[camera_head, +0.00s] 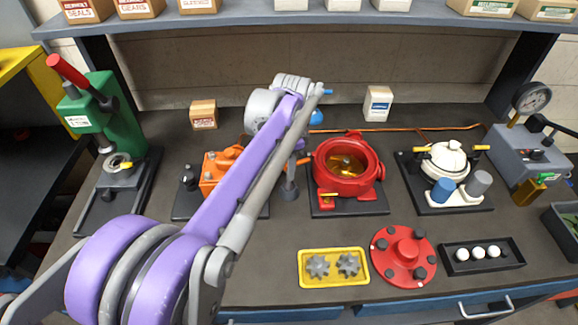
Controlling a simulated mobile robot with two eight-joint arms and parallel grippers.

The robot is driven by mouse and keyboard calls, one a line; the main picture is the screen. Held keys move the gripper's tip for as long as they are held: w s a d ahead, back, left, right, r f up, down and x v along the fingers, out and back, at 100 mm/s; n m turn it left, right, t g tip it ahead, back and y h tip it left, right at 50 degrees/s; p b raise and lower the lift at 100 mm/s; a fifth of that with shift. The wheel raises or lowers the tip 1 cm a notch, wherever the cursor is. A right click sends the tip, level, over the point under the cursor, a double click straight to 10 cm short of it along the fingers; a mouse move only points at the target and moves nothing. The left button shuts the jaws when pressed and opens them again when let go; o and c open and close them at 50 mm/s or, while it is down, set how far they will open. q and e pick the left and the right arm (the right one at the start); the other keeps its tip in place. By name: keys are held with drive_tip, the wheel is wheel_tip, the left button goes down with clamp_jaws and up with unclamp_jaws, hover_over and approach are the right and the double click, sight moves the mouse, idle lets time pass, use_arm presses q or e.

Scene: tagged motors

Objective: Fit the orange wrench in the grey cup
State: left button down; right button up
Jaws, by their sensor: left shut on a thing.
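My left arm crosses the view from the lower left, and its wrist is above the middle of the bench. My left gripper (298,158) is mostly hidden behind the forearm, near the orange motor. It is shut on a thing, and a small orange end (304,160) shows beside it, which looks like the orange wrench. A narrow grey upright thing (288,190), perhaps the grey cup, stands just below, partly covered by my arm. I cannot tell whether the wrench touches it. My right gripper is not in view.
The orange motor (217,168) stands left of my forearm, the red motor (335,185) right of it. A white motor (443,160), a yellow gear tray (334,280), a red flange (404,256) and a black tray (482,268) are further right. A green press (118,125) stands left.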

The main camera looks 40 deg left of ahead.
use_arm(q)
drive_tip(key=shift+f, duration=0.35)
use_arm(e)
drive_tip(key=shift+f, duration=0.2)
use_arm(q)
drive_tip(key=c, duration=0.7)
unclamp_jaws()
drive_tip(key=shift+r, duration=0.2)
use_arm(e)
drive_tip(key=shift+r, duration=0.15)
use_arm(q)
drive_tip(key=shift+r+p, duration=1.75)
drive_tip(key=shift+r, duration=1.2)
drive_tip(key=shift+f, duration=0.1)
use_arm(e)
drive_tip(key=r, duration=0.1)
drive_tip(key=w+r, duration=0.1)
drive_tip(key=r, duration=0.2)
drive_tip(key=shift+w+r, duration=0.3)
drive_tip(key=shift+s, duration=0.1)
use_arm(q)
drive_tip(key=shift+r, duration=0.3)
wheel_tip(320, 180, up, 10)
drive_tip(key=shift+w+d+r+p, duration=0.1)
drive_tip(key=shift+w+r+p, duration=0.05)
drive_tip(key=shift+p, duration=0.2)
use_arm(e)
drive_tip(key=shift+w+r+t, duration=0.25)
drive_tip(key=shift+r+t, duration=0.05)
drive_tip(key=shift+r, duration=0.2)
